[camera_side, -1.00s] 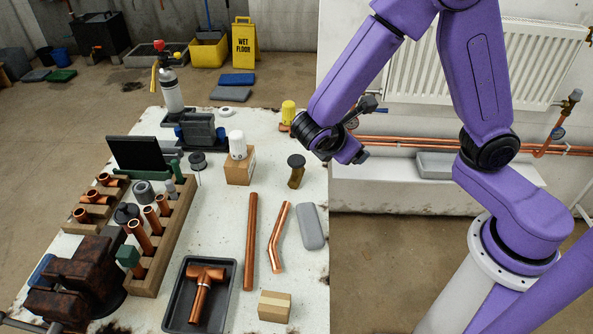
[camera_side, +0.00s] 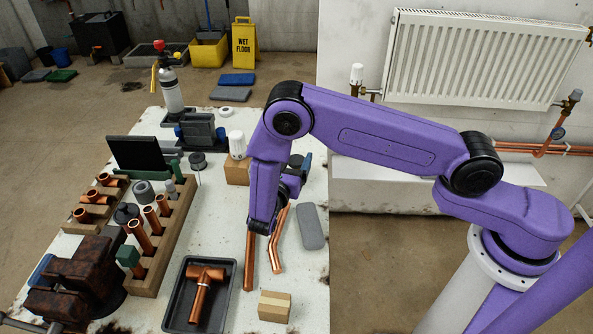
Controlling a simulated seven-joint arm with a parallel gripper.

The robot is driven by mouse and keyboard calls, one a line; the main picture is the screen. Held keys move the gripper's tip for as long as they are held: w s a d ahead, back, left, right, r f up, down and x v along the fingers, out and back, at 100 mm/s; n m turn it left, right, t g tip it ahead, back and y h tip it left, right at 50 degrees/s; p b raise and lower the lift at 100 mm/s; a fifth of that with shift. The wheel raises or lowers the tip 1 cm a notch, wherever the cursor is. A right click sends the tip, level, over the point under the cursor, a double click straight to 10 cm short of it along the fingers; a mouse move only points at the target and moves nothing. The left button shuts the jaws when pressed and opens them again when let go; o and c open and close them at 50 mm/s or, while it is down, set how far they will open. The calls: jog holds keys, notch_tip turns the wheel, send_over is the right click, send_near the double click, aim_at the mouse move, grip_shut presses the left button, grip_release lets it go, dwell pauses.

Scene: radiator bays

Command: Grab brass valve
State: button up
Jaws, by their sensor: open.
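My gripper (camera_side: 289,187) is low over the table, beside or in front of the valve in this view. The gripper is open, but its fingertips are largely hidden behind my own wrist. I cannot tell whether it touches the valve.
A cardboard box (camera_side: 236,174) bearing a white-capped fitting (camera_side: 237,145) stands left of my wrist. Copper pipes (camera_side: 277,240), a grey case (camera_side: 312,228), a small box (camera_side: 274,306) and a black tray (camera_side: 176,313) lie nearer. A wooden rack (camera_side: 177,222) stands left.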

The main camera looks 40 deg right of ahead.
send_near(299, 155)
jog(key=shift+w+d+f, duration=0.25)
jog(key=shift+w+d, duration=0.1)
jog(key=shift+d, duration=0.1)
jog(key=shift+w+d+f, duration=0.25)
jog(key=shift+w+d, duration=0.15)
jog(key=shift+d, duration=0.1)
jog(key=shift+x, duration=3.7)
jog(key=shift+r, duration=0.2)
jog(key=c, duration=1.4)
